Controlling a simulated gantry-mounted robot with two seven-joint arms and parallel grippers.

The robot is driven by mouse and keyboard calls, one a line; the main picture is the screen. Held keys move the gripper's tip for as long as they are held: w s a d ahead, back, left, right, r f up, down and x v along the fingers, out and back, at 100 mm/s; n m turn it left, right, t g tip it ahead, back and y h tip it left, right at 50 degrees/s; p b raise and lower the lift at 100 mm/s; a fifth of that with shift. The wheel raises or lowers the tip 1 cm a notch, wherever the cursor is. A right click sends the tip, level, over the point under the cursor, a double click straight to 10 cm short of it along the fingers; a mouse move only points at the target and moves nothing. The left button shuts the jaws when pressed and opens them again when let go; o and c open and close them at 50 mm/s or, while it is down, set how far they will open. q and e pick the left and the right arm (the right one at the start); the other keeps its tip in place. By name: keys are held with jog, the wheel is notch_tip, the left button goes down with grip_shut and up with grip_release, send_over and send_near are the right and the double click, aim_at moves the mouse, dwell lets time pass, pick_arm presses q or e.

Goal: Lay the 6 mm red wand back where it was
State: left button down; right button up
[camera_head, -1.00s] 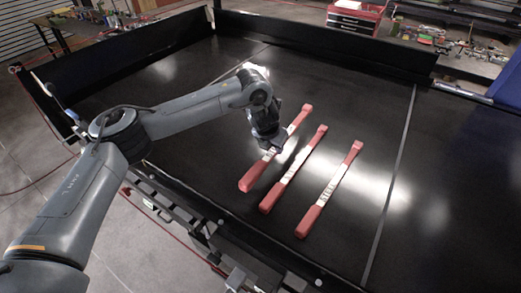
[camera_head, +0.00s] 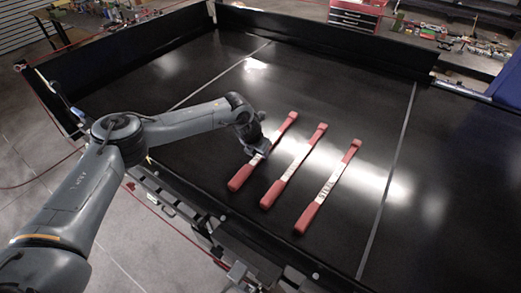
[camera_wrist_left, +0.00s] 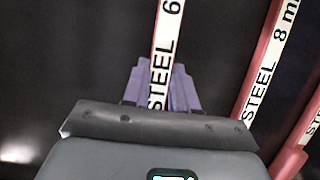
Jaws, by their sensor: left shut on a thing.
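The 6 mm red wand (camera_head: 282,126) is the leftmost of three on the black belt. Its white label (camera_wrist_left: 166,45) reads "STEEL 6" in the wrist view. My left gripper (camera_head: 257,149) is shut on it around the label. In the wrist view the fingers (camera_wrist_left: 164,82) straddle the label, and the body of the gripper hides the wand's near end. I cannot tell whether the wand touches the belt or hangs just above it. My right gripper is not in view.
A wand marked "8 mm" (camera_head: 308,147) lies close to the right, roughly parallel. A third wand (camera_head: 344,166) lies further right. The black belt (camera_head: 330,85) is clear behind and to the left. A thin pale line (camera_head: 400,150) crosses the belt at right.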

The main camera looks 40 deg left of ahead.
pick_arm(q)
jog(key=c, duration=0.9)
grip_release()
jog(key=shift+f, duration=0.1)
jog(key=shift+r, duration=0.2)
jog(key=shift+s+r, duration=0.1)
jog(key=shift+r, duration=0.05)
jog(key=b+v, duration=0.3)
jog(key=v, duration=0.8)
jog(key=shift+r, duration=0.3)
